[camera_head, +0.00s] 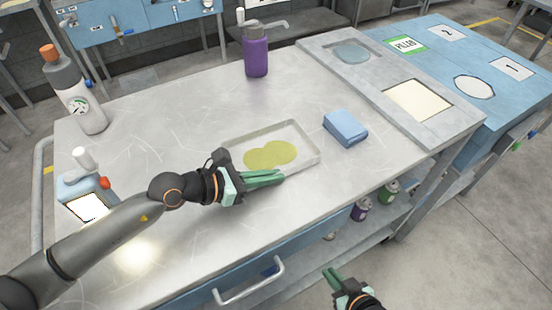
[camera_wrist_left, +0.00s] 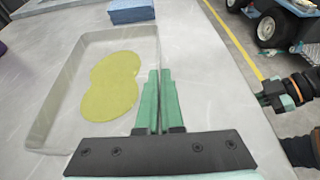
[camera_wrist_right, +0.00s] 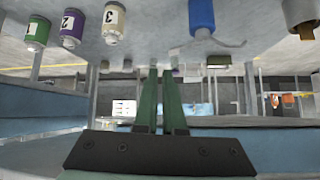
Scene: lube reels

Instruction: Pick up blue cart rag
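The blue rag (camera_head: 345,128) is a folded, flat block lying on the grey cart top, right of a shallow clear tray. In the left wrist view the rag (camera_wrist_left: 131,11) shows at the top edge, beyond the tray. My left gripper (camera_head: 282,175) is shut and empty, over the tray's near right edge, to the left of the rag and nearer than it. In its wrist view its green fingers (camera_wrist_left: 159,72) lie together. My right gripper (camera_head: 330,272) is low, off the cart's near side. Its fingers (camera_wrist_right: 161,70) look shut with nothing between them.
The tray (camera_head: 312,148) holds yellow-green liquid. A purple bottle (camera_head: 256,55) stands at the back, a grey dispenser (camera_head: 88,105) at the left. A raised grey panel (camera_head: 350,72) borders the rag's right side. Numbered cans (camera_head: 388,191) sit on a lower shelf. The tabletop around the rag is clear.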

